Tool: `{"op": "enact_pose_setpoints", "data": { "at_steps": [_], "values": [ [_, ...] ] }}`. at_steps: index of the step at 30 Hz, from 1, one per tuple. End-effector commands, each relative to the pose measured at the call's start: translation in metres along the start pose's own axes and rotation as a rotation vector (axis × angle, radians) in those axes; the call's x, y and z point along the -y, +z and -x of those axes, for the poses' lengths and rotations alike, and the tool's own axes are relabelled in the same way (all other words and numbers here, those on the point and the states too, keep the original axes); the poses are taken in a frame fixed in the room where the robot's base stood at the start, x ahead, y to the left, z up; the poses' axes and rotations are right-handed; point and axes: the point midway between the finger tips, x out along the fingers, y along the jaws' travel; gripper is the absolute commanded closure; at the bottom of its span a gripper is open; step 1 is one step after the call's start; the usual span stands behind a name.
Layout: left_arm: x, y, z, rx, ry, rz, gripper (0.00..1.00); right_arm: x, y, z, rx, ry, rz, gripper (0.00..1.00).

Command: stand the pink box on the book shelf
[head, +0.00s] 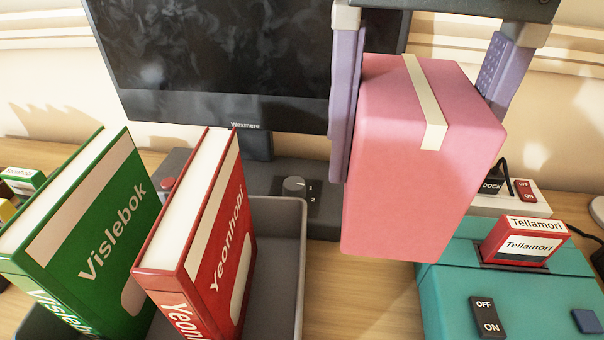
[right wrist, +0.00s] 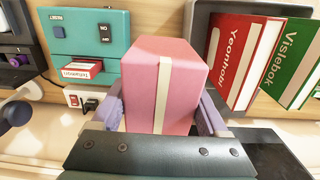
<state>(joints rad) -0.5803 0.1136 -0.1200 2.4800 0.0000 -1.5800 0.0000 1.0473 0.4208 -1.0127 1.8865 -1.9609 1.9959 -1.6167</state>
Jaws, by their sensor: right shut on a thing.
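The pink box (head: 410,185) with a cream stripe is held upright between the lilac fingers of my right gripper (head: 420,135). Its lower end appears above the desk, between the grey holder and the teal box. The right wrist view also shows the pink box (right wrist: 185,80) between both fingers. A grey open holder (head: 302,225), apparently the book shelf, stands at the lower left. A green book (head: 95,215) and a red book (head: 210,240) lean in it. The holder's bare floor shows right of the red book. My left gripper is not in view.
A teal box (head: 445,270) with switches and a small red Tellamori box (head: 520,245) is at the right. Bare desk (head: 355,300) lies between holder and teal box.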

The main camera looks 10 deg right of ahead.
Motion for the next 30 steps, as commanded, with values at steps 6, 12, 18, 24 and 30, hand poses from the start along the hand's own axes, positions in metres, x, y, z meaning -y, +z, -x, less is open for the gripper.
{"op": "enact_pose_setpoints", "data": {
  "at_steps": [6, 12, 18, 24, 30],
  "values": [
    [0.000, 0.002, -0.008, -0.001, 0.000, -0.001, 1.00, -0.001, 0.003, -0.066, 0.010, 0.004, -0.001, 0.91],
    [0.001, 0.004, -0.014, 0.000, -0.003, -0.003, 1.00, -0.001, 0.002, -0.119, 0.007, 0.003, -0.001, 0.91],
    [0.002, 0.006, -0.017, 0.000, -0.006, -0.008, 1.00, 0.000, 0.001, -0.142, 0.003, 0.000, 0.000, 0.91],
    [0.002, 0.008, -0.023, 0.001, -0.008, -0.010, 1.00, 0.000, 0.002, -0.171, 0.005, 0.002, -0.001, 0.91],
    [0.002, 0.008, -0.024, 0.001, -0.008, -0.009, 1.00, 0.000, 0.001, -0.185, 0.000, 0.000, 0.001, 0.91]
  ]
}}
